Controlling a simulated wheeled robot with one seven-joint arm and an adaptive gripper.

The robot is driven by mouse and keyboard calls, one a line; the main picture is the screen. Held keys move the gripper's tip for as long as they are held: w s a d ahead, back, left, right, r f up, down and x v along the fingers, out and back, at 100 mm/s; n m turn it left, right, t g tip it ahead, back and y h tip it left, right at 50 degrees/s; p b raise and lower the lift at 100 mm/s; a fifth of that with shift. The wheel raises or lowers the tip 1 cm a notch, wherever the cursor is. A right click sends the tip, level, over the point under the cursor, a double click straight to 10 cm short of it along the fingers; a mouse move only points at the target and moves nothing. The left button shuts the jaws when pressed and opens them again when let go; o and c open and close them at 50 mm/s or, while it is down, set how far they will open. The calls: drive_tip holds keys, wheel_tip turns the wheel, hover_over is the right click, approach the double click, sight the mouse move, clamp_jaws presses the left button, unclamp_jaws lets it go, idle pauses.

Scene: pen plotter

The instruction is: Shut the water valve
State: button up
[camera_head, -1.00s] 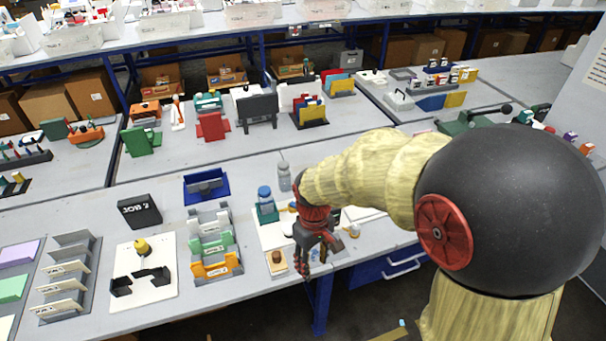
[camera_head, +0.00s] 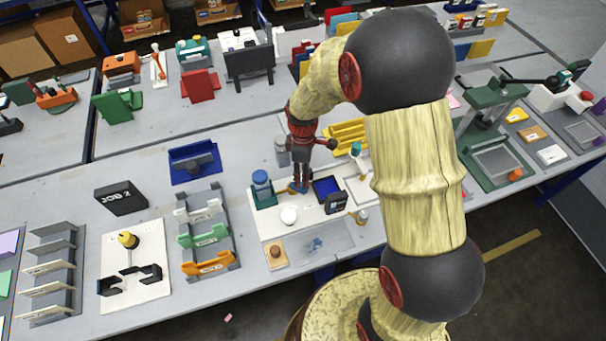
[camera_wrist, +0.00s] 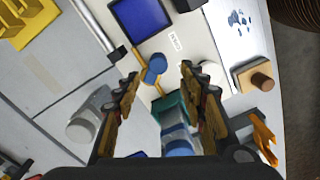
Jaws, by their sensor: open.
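A small blue knob (camera_wrist: 152,70) with thin yellow-orange parts beside it, which looks like the water valve, stands on the white board (camera_wrist: 195,40). In the head view its blue part (camera_head: 303,188) shows just under my gripper (camera_head: 300,181), partly hidden by the fingers. In the wrist view my gripper (camera_wrist: 160,75) is open, pointing down, with the knob between the fingertips, nearer the left one. Whether a finger touches it I cannot tell. A blue-capped bottle (camera_head: 261,183) in a teal holder stands to the left.
A blue screen panel (camera_head: 326,187) lies close to the right of my gripper. A grey bottle (camera_head: 281,150) stands behind. A white round object (camera_head: 289,214) and a wooden block with a brown knob (camera_head: 276,254) are in front. A yellow rack (camera_head: 347,133) stands further back right.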

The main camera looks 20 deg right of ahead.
drive_tip(key=shift+r+n, duration=0.1)
drive_tip(key=shift+n, duration=0.6)
drive_tip(key=shift+w, duration=0.1)
wheel_tip(320, 180, down, 8)
drive_tip(key=shift+r+b, duration=0.1)
drive_tip(key=shift+b, duration=0.7)
drive_tip(key=shift+c, duration=0.9)
clamp_jaws()
